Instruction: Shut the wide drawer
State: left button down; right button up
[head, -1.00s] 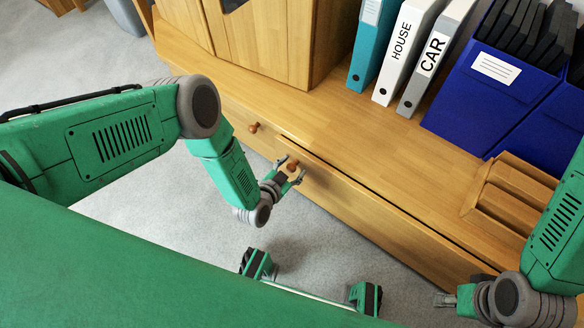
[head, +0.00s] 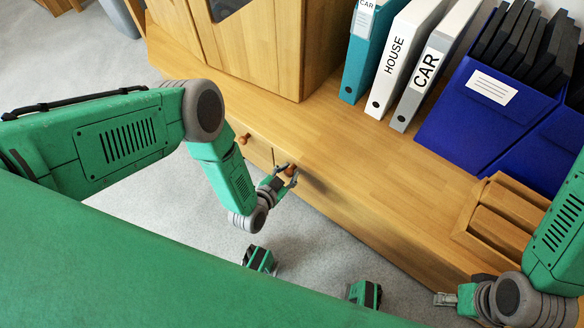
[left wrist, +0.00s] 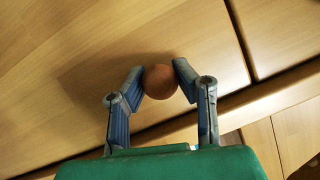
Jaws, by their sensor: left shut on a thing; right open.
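The wide drawer (head: 345,211) is in the low wooden cabinet. In the head view its front looks about flush with the cabinet edge, with no clear gap above it. In the left wrist view the drawer front (left wrist: 60,105) fills the left and middle. Its round brown knob (left wrist: 160,81) sits between my left fingertips (left wrist: 159,78). In the head view my left gripper (head: 284,178) is shut on the knob (head: 290,169). My right gripper (head: 446,299) is open at the lower right, apart from the drawer.
A narrower drawer with a knob (head: 243,139) is left of the wide one. On the cabinet top stand a teal binder (head: 358,50), white binders (head: 402,55), blue file boxes (head: 490,110) and a wooden tray (head: 466,234). Grey carpet lies in front.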

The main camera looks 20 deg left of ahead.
pick_arm(q)
jog(key=shift+w+d+r, duration=0.15)
jog(key=shift+w, duration=0.1)
jog(key=c, duration=1.2)
grip_release()
jog(key=shift+s, duration=0.25)
jog(key=v, duration=1.1)
jog(key=shift+s, duration=0.2)
